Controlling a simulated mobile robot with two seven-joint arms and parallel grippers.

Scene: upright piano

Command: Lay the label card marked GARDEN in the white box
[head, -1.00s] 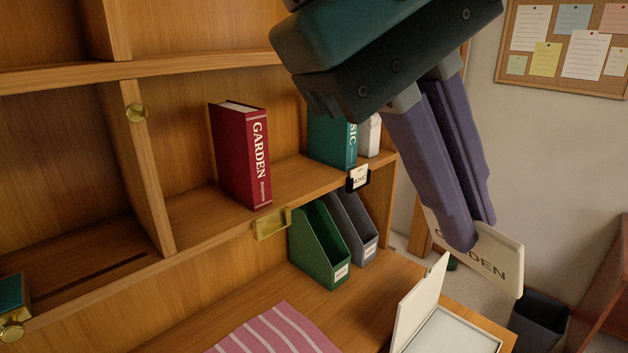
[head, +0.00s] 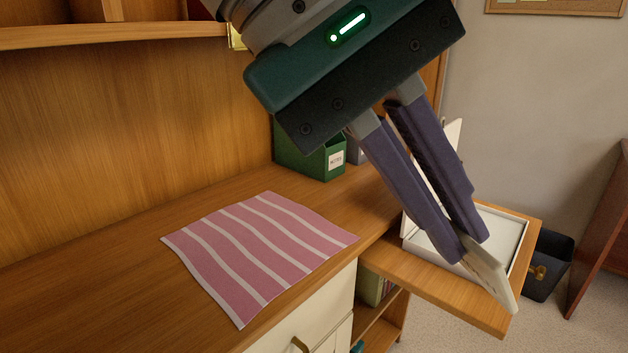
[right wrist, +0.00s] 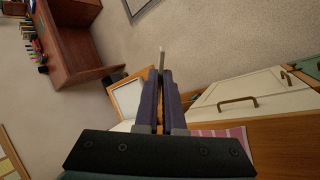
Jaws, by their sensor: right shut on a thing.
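My right gripper (head: 474,252) is shut on the cream label card (head: 492,280), gripping it by one end. The card is tilted and seen nearly edge-on, so its lettering is not readable now. In the head view it overlaps the near side of the open white box (head: 519,232), which stands on a wooden shelf with its lid (head: 452,135) raised; the card's height above the box is hard to judge. In the right wrist view the card (right wrist: 161,58) juts from the fingertips, beside the white box (right wrist: 128,98). My left gripper is not in view.
A pink striped cloth (head: 262,255) lies on the desk top. A green file holder (head: 312,158) stands behind my gripper. A dark bin (head: 552,265) is on the floor right of the wooden shelf (head: 440,287). Cabinet drawers are below the desk.

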